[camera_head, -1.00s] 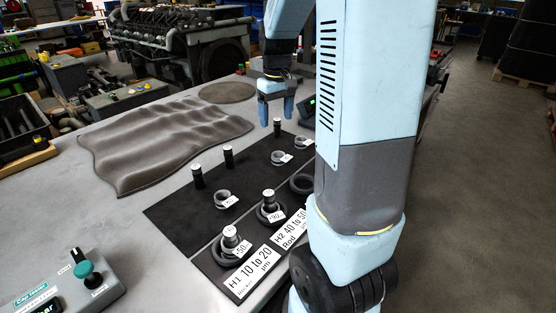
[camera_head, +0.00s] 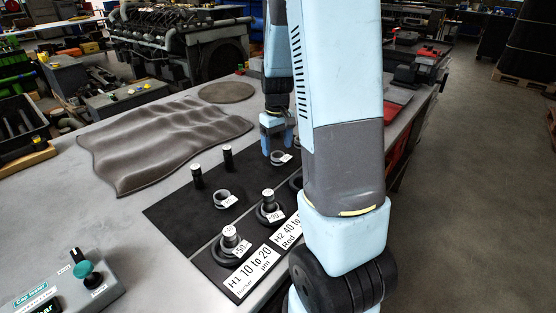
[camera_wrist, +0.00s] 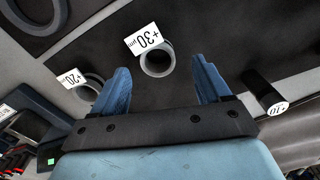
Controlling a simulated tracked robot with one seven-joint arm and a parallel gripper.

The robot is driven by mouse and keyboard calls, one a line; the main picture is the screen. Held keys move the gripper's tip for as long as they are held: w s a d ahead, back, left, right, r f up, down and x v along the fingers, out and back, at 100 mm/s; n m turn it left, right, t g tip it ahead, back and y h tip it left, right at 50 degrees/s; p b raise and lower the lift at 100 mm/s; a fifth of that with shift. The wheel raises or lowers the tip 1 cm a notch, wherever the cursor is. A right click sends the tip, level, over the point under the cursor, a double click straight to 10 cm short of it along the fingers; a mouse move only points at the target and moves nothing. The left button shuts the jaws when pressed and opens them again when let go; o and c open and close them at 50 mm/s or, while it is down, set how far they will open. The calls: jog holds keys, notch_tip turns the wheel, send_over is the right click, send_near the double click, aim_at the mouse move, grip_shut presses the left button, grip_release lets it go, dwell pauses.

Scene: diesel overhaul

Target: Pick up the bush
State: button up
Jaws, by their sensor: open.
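Small grey bushes with white tags stand on the black mat (camera_head: 172,217). In the head view one bush (camera_head: 221,198) is at the middle of the mat and another bush (camera_head: 276,157) is just below my gripper (camera_head: 277,146). In the wrist view a bush tagged +30 (camera_wrist: 158,62) shows in the gap between the fingertips, and a bush tagged +20 (camera_wrist: 90,84) lies to the left, partly behind the left finger. My gripper is open and empty, pointing down. I cannot tell the remaining height above the bush.
Dark upright pins (camera_head: 197,177) and (camera_head: 228,159) stand on the mat, and a pin (camera_wrist: 262,92) is right of the fingers in the wrist view. Pins in flanged rings (camera_head: 231,243) stand nearer. A wavy grey cloth (camera_head: 165,148) lies left. My arm hides the mat's right side.

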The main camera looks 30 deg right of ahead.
aim_at(278, 152)
notch_tip(278, 152, down, 4)
jog(key=shift+d+f, duration=0.1)
jog(key=shift+d, duration=0.05)
jog(key=c, duration=1.1)
jog(key=shift+c, duration=0.2)
jog(key=shift+r, duration=0.2)
